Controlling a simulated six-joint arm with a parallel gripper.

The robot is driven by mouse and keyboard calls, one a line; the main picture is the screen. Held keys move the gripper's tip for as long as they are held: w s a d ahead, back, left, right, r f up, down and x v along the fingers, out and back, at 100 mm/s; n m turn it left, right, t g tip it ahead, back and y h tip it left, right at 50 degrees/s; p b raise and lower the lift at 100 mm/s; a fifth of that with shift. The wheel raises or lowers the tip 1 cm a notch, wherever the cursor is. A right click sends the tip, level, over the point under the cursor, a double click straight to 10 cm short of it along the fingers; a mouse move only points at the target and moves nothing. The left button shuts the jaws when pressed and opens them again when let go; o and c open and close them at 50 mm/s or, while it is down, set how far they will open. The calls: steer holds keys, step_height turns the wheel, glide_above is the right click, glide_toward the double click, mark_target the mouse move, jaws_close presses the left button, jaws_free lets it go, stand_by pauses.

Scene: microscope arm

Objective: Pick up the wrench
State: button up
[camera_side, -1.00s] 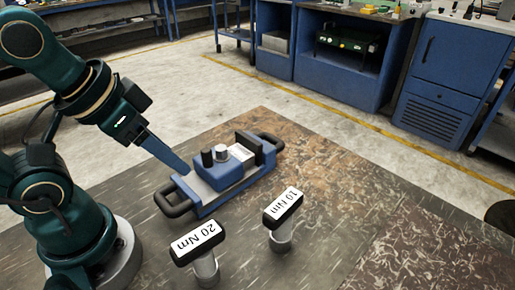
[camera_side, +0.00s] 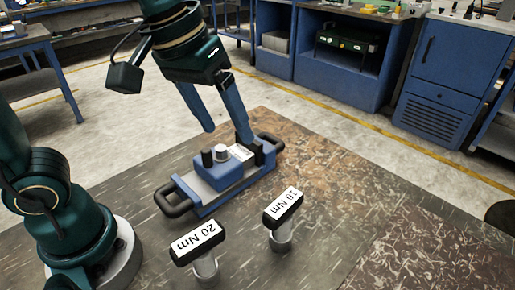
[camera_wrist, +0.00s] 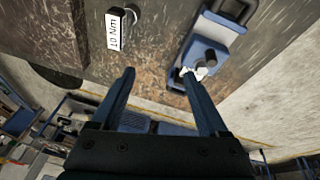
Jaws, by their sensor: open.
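Two upright T-handled tools with dark grips stand on the work surface. One is labelled 10 Nm (camera_side: 284,207) and one 20 Nm (camera_side: 197,242); I cannot tell for certain which is the wrench. The 10 Nm tool also shows in the wrist view (camera_wrist: 120,30), at the upper left, beyond my left finger. My gripper (camera_side: 228,135) is open, its two long blue fingers pointing down near the far end of the blue device. In the wrist view my gripper (camera_wrist: 159,73) has nothing between its fingers, and the right finger partly overlaps the device.
A blue device (camera_side: 225,178) with black end handles and knobs on top lies behind the two tools. It also shows in the wrist view (camera_wrist: 218,38). The mottled brown work surface (camera_side: 340,190) is clear to the right. Blue cabinets (camera_side: 445,70) stand farther back.

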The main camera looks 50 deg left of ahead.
mark_target(284, 202)
steer(key=w+d+f+g, duration=0.1)
steer(key=d+f, duration=0.2)
steer(key=w+d+f+m+g, duration=0.1)
steer(key=d+f, duration=0.2)
steer(key=w+d+f+g, duration=0.1)
steer(key=d+f, duration=0.2)
steer(key=shift+w+d+m+g+y, duration=0.2)
steer(key=shift+d+m+g+y, duration=0.1)
steer(key=shift+y, duration=0.1)
steer(key=shift+s+d+f, duration=0.15)
steer(key=shift+s+f, duration=0.05)
steer(key=shift+f, duration=2.55)
steer(key=shift+c, duration=0.3)
jaws_close()
